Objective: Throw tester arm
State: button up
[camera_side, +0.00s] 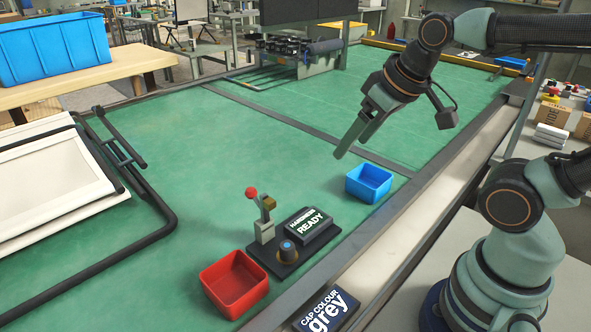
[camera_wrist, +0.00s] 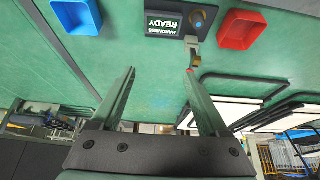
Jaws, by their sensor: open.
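The tester (camera_side: 287,252) is a dark base on the green bench top, with a screen reading "HARDNESS READY" (camera_side: 308,224) and a blue-topped knob (camera_side: 288,249). Its arm, a short lever with a red ball (camera_side: 251,192), stands nearly upright on a pale block at the base's left end. In the wrist view the red ball (camera_wrist: 190,70) is partly hidden by the right finger's tip. My gripper (camera_side: 352,140) is open and empty, in the air to the upper right of the tester, apart from the lever. The wrist view shows its spread fingers (camera_wrist: 160,71).
A red bin (camera_side: 234,283) and a blue bin (camera_side: 369,183) flank the tester. A sign reads "CAP COLOUR grey" (camera_side: 326,310) at the front edge. A lounger with a black frame and white fabric (camera_side: 60,185) lies at left. The green top behind the tester is clear.

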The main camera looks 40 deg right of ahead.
dwell(0.3)
jog(key=shift+w+r, duration=0.1)
jog(key=shift+w, duration=0.05)
jog(key=c, duration=0.8)
jog(key=shift+w+a+r, duration=0.15)
jog(key=shift+w+r, duration=0.1)
grip_shut()
jog(key=w+a+r+g, duration=0.2)
jog(key=w+r+g, duration=0.1)
jog(key=w, duration=0.3)
jog(key=g, duration=0.5)
send_over(260, 206)
jog(key=w+d, duration=0.2)
jog(key=w, duration=0.2)
jog(key=w+x, duration=0.1)
jog(key=x, duration=1.5)
jog(key=shift+w+a+f+h, duration=0.25)
jog(key=shift+a+f+h, duration=0.05)
jog(key=shift+f, duration=0.15)
